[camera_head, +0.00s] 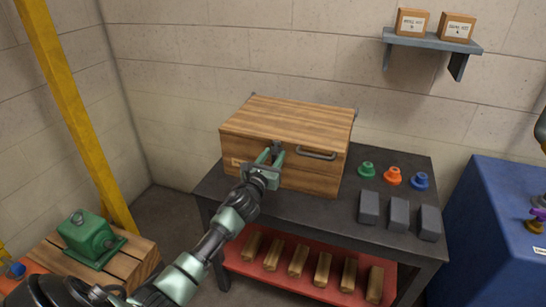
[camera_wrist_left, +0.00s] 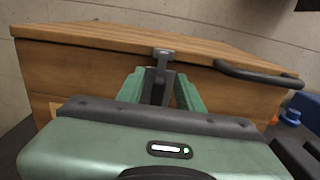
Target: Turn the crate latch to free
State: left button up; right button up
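A wooden crate (camera_head: 285,122) stands at the left end of the dark workbench, its lid down. A dark metal latch (camera_head: 276,146) is at the top middle of its front face. It also shows in the wrist view (camera_wrist_left: 161,56), its lever hanging down across the lid seam. My left gripper (camera_head: 270,156) is at the latch, its two green fingers (camera_wrist_left: 160,88) on either side of the lever. I cannot tell whether they press on it. The gripper body hides the lower crate front in the wrist view. My right gripper is not in view.
A bar handle (camera_head: 317,154) sticks out right of the latch. Green, orange (camera_head: 392,176) and blue knobbed parts and several grey blocks (camera_head: 399,215) stand on the bench's right. A red lower shelf (camera_head: 300,279) holds wooden blocks. A green motor (camera_head: 88,233) sits lower left.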

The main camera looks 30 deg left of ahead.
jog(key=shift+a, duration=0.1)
pick_arm(q)
jog(key=shift+c, duration=0.6)
grip_shut()
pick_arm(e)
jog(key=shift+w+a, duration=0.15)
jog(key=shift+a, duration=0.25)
